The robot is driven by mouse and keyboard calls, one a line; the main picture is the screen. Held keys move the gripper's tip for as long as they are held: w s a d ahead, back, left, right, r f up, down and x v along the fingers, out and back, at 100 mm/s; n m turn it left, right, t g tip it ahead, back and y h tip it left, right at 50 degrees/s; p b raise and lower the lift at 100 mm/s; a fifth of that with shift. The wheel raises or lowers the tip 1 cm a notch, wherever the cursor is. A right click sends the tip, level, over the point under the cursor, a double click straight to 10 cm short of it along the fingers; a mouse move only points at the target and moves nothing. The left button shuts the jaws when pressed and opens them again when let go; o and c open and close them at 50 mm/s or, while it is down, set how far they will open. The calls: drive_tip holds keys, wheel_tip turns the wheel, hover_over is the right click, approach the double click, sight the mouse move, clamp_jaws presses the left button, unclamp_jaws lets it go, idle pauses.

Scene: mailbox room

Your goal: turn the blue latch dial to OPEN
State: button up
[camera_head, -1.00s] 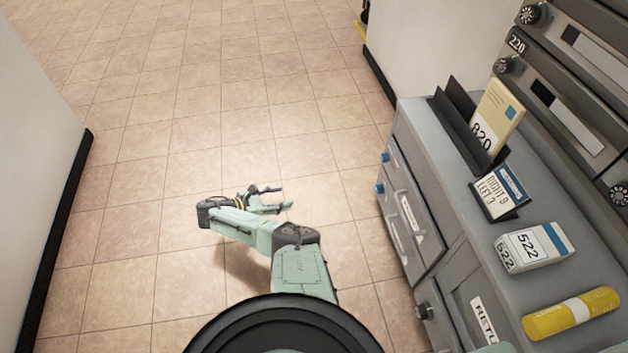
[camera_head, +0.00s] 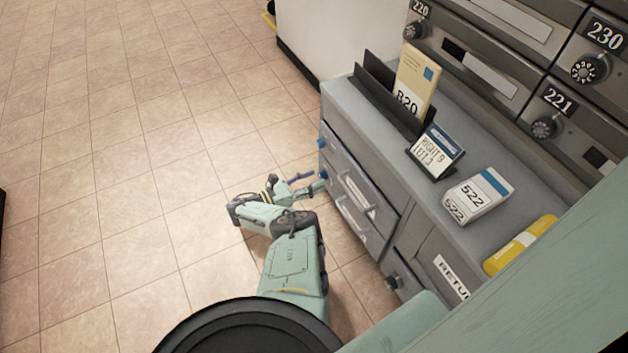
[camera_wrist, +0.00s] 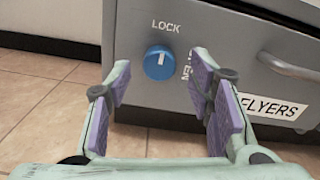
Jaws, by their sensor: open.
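In the wrist view a blue dial (camera_wrist: 158,62) sits on the grey drawer front (camera_wrist: 225,40), with its white mark pointing up at the word LOCK. Lettering to its right is partly hidden by my right finger. My gripper (camera_wrist: 160,88) is open and empty, its purple-padded fingers on either side of the dial in the picture; contact cannot be told. In the head view two blue dials, an upper (camera_head: 322,143) and a lower (camera_head: 323,173), show on the cabinet's left side, with my gripper (camera_head: 311,183) close to the lower one.
A drawer handle and a FLYERS label (camera_wrist: 275,107) lie right of the dial. Tiled floor left of the cabinet is clear.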

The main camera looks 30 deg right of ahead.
drive_tip(key=shift+d, duration=0.5)
clamp_jaws()
idle(0.3)
